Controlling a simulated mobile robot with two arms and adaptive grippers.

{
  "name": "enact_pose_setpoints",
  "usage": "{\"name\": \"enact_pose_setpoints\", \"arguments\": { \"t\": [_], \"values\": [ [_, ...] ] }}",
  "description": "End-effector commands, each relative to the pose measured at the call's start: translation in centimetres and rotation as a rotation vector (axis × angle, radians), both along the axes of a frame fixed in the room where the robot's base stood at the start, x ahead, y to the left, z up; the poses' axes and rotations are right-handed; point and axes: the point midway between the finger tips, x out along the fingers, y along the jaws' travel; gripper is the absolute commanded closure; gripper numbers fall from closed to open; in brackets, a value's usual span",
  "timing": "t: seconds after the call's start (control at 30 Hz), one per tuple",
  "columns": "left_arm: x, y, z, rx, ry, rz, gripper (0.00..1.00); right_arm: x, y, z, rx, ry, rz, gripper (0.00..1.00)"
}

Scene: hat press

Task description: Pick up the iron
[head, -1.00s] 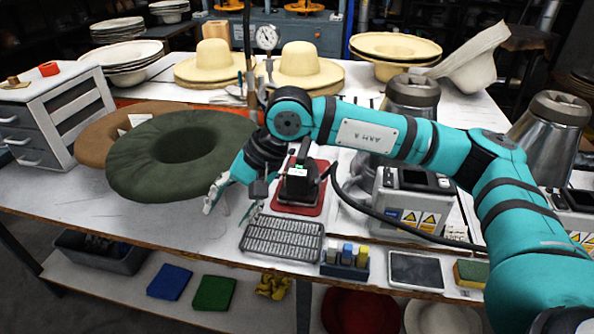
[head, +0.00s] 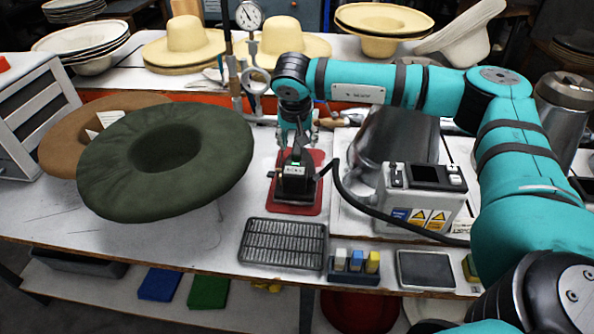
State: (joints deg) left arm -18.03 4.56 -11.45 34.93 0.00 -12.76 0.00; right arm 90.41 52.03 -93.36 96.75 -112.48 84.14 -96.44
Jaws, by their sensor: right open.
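The iron (head: 296,183) is a small black block with a lit green display on top. It stands on a red mat (head: 312,209) on the workbench, and a black cord runs from it to a white control box (head: 424,205). My right gripper (head: 298,140) is open and points down over the upper, far part of the iron. The iron partly overlaps the fingertips, so I cannot tell whether they touch it. My left gripper is not in view.
A green felt hat (head: 210,183) on a stand is left of the iron. A metal grid (head: 283,243), a block holder (head: 353,277) and a dark pad (head: 425,270) lie along the front edge. Straw hats (head: 187,40) stand behind.

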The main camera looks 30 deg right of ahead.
Motion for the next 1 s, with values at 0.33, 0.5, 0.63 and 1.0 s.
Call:
{"name": "enact_pose_setpoints", "arguments": {
  "t": [0.33, 0.5, 0.63, 1.0],
  "values": [
    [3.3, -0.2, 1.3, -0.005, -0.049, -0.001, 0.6, 1.3, -0.6, -2.6, 0.0, 0.002, 0.001, 0.47],
    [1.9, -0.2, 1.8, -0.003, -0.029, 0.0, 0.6, 2.4, -1.1, -4.9, 0.0, 0.001, 0.0, 0.47],
    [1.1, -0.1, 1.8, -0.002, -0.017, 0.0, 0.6, 2.6, -1.3, -5.8, 0.001, -0.001, 0.0, 0.47],
    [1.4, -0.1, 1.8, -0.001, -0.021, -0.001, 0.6, 2.6, -1.4, -5.9, 0.0, -0.001, 0.0, 0.67]
  ]
}}
